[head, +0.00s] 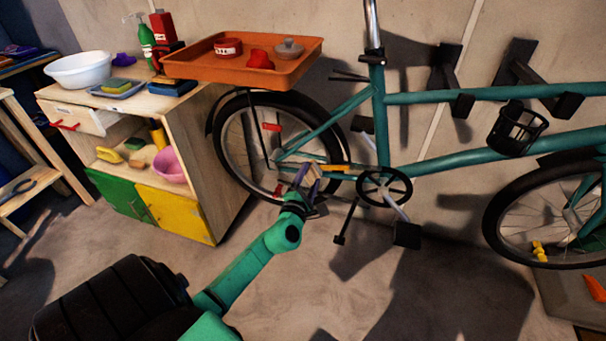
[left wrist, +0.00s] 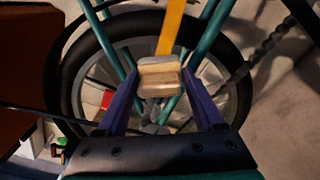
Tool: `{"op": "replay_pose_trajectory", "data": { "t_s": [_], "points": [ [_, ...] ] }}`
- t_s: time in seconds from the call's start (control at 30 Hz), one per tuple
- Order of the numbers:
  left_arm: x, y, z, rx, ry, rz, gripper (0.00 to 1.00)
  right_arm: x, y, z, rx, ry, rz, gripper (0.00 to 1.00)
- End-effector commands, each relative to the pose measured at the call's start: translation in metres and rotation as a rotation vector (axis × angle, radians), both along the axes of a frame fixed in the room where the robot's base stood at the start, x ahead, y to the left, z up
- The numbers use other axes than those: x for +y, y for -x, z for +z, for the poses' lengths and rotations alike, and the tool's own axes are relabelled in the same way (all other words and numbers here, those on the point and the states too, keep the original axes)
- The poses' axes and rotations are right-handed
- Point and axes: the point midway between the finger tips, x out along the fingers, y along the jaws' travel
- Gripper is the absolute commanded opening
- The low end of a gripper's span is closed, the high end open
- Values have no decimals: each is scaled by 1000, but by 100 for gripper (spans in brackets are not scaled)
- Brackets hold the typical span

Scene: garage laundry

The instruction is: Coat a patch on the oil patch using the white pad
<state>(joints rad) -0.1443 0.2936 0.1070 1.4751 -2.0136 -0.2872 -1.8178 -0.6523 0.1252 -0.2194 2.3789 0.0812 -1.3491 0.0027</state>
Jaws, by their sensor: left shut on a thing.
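My left gripper (head: 306,180) is at the rear wheel of the teal bicycle, left of the crank. I cannot make out the oil patch. My right gripper is not in view.
The bicycle's rear wheel (head: 232,140) and pedal crank (head: 384,186) are close to my left arm. An orange tray (head: 215,66) sits above the wheel. A wooden cabinet (head: 215,170) with green and yellow doors stands left. The floor in front is mostly clear.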

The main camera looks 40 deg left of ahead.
Motion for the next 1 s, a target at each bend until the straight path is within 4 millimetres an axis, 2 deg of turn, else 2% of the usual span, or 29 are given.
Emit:
{"op": "replay_pose_trajectory", "data": {
  "t_s": [0.03,0.17,0.33,0.6,0.83,1.0],
  "points": [
    [-6,-3,6,-1,1,-1,24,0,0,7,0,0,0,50],
    [-17,-8,7,-1,2,0,24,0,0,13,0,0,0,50],
    [-19,-10,4,1,-2,-1,24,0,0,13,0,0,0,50],
    [6,1,-3,1,-5,0,24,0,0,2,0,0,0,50],
    [17,5,-4,1,-2,0,24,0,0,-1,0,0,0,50],
    [34,10,-10,0,-4,0,24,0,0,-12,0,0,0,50]
  ]
}}
